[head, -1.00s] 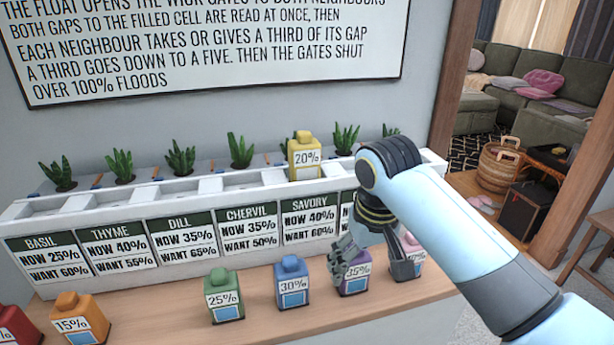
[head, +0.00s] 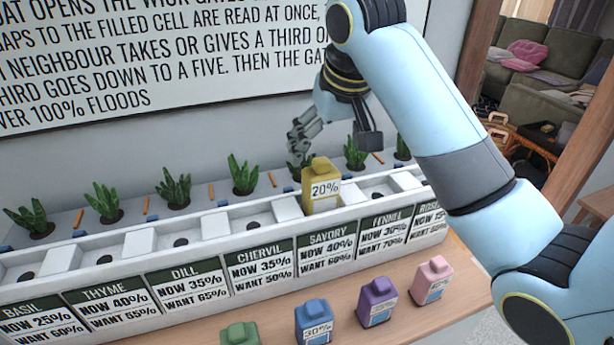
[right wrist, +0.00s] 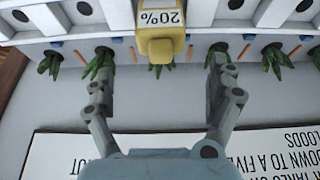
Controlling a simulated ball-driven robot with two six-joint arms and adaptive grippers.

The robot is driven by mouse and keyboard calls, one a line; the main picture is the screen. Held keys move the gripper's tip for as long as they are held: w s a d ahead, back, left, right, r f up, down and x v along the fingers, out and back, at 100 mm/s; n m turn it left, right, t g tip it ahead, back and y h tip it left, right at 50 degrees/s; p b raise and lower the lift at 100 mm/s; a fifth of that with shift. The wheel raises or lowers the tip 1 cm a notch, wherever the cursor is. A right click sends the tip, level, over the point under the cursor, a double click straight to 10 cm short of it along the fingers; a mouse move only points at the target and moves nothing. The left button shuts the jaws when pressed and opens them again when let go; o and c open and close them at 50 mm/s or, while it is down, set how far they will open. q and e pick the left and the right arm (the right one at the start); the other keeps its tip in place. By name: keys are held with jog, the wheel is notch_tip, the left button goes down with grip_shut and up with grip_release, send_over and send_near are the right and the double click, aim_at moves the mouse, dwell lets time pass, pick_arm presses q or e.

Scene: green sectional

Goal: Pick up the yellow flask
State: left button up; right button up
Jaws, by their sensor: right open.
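The yellow flask (head: 321,187), labelled 20%, stands upright in the white planter trough, in the cell above the Savory sign. My right gripper (head: 335,145) is open and empty above and just behind the flask. In the right wrist view the flask (right wrist: 162,32) shows upside down, beyond the fingertips and roughly midway between the two spread fingers (right wrist: 159,75). The fingers do not touch it. My left gripper is not in the head view.
The white trough (head: 203,226) has a row of plants behind it. Green (head: 240,334), blue (head: 314,322), purple (head: 377,302) and pink (head: 433,280) flasks stand on the wooden shelf in front. A wall sign (head: 170,60) hangs behind; a wooden post (head: 470,90) stands at right.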

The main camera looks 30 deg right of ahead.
aim_at(324, 161)
jog(key=x, duration=0.4)
jog(key=shift+s+f, duration=0.1)
jog(key=shift+f, duration=0.2)
jog(key=shift+d+f+p, duration=0.1)
jog(key=shift+f+p, duration=0.2)
jog(key=p+x, duration=0.1)
jog(key=x, duration=0.4)
jog(key=shift+f, duration=0.1)
jog(key=c, duration=0.4)
jog(key=shift+c, duration=1)
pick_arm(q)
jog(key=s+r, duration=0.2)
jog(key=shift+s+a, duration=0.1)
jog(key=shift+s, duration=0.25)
pick_arm(e)
jog(key=c, duration=0.7)
